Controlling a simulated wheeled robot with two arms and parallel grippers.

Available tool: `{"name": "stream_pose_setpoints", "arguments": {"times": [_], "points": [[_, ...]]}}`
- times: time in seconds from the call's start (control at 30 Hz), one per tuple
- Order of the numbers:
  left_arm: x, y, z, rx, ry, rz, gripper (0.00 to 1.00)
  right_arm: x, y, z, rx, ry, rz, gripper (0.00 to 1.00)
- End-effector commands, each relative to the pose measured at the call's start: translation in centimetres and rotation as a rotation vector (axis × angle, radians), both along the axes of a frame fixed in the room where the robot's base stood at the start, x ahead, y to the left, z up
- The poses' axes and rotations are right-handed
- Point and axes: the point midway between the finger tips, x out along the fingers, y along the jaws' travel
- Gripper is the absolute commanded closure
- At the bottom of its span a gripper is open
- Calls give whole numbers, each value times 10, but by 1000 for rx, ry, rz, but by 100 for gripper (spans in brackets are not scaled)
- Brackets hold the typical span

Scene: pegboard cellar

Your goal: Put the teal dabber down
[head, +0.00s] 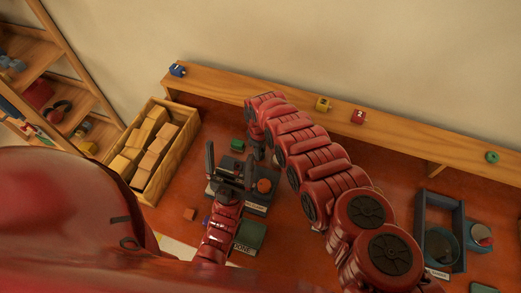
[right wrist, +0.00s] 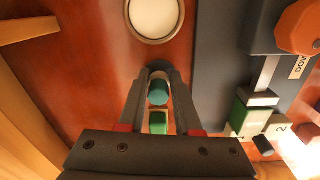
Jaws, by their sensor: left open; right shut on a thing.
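The teal dabber (right wrist: 158,92) shows in the right wrist view between the fingertips of my right gripper (right wrist: 158,78), which is shut on it. I cannot tell how far it is above the red-brown worktop (right wrist: 85,75). In the head view my right gripper (head: 257,152) points down beside the dark device, and the dabber is hidden there. My left gripper (head: 230,165) is open and empty, over the left part of the dark device (head: 262,205).
A green block (right wrist: 158,122) lies close to the dabber, and a pale round disc (right wrist: 155,18) lies beyond the fingertips. The device has an orange knob (right wrist: 300,27). A wooden crate (head: 194,125) of blocks stands left; a grey tray (head: 420,225) stands right. A raised shelf (head: 290,108) runs behind.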

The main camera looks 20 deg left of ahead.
Motion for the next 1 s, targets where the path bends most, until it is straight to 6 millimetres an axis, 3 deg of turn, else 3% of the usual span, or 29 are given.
{"name": "stream_pose_setpoints", "arguments": {"times": [0.4,0.43,0.57,1.0], "points": [[0,0,-6,0,0,0,7,0,0,-6,0,-1,0,100],[0,0,-4,0,0,0,7,0,0,-4,0,-1,0,62],[0,0,-3,0,0,0,7,0,0,-4,0,0,0,39],[0,0,-1,0,0,0,7,1,0,2,0,0,0,37]]}}
